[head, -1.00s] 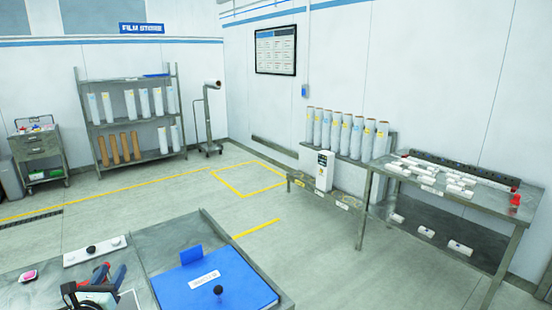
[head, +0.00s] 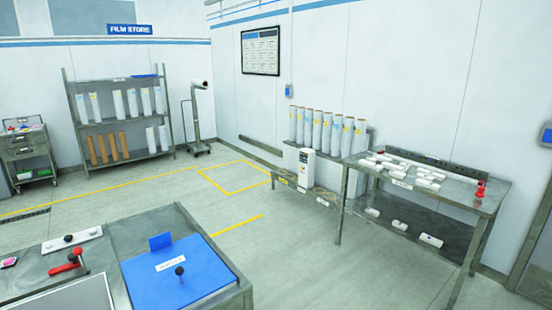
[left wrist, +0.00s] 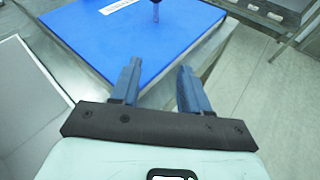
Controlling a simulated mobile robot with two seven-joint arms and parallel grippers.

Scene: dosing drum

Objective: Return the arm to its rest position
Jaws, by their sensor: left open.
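My left gripper (left wrist: 159,72) shows in the left wrist view. Its two blue-grey fingers are apart with nothing between them. They appear over the edge of the metal bench, just short of the blue panel (left wrist: 110,45). In the head view no gripper is visible. The blue panel (head: 205,272) lies on the bench there, with a white label and a black ball knob (head: 180,271) on a short stem. My right gripper is in neither view.
The metal bench (head: 140,228) also carries a red-handled lever (head: 66,265) and a white plate with a black knob (head: 70,240). A side table (head: 455,197) with white parts stands at right. Open floor (head: 285,245) lies between.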

